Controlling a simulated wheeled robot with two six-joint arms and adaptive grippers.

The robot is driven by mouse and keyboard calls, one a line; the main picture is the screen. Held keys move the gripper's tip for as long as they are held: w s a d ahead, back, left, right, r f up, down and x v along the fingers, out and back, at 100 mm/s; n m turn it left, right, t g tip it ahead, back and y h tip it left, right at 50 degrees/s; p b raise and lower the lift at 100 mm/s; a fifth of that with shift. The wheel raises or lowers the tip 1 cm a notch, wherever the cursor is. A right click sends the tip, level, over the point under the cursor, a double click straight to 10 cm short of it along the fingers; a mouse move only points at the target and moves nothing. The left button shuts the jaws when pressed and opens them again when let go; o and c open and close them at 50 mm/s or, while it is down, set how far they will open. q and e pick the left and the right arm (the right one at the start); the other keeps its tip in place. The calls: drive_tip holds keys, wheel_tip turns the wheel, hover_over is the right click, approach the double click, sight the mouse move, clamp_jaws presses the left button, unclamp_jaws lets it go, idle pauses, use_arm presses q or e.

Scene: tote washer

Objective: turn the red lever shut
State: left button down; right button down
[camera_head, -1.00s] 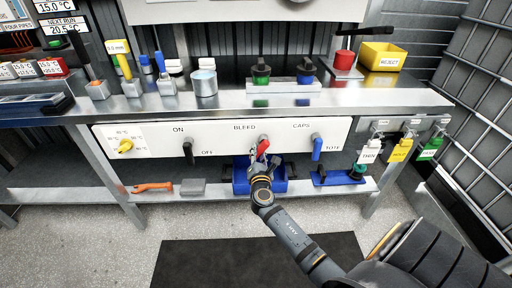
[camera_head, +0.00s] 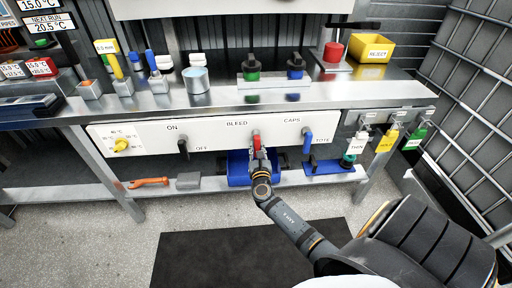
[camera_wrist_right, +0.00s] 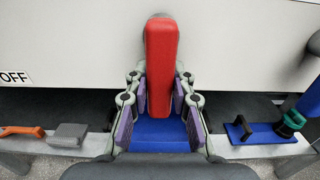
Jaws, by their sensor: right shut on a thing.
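The red lever (camera_head: 257,142) is on the white panel (camera_head: 215,138) below the BLEED label. It hangs roughly straight down from its pivot. In the right wrist view the lever (camera_wrist_right: 161,60) stands upright in the middle of the picture, with its lower part between the purple-padded fingers. My right gripper (camera_head: 260,160) is shut on the lever; it also shows in the right wrist view (camera_wrist_right: 160,108). The fingers hide part of the lever's lower end in the head view. My left gripper is not in view.
A black lever (camera_head: 183,148) by ON/OFF is left of the red one; a blue lever (camera_head: 307,142) under CAPS is right. A blue bin (camera_head: 238,172) sits on the shelf behind the gripper. An orange wrench (camera_head: 149,182) lies left. The floor mat (camera_head: 210,260) is clear.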

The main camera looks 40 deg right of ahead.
idle(0.4)
drive_tip(key=c, duration=1.1)
unclamp_jaws()
drive_tip(key=v, duration=1.2)
drive_tip(key=shift+f, duration=0.1)
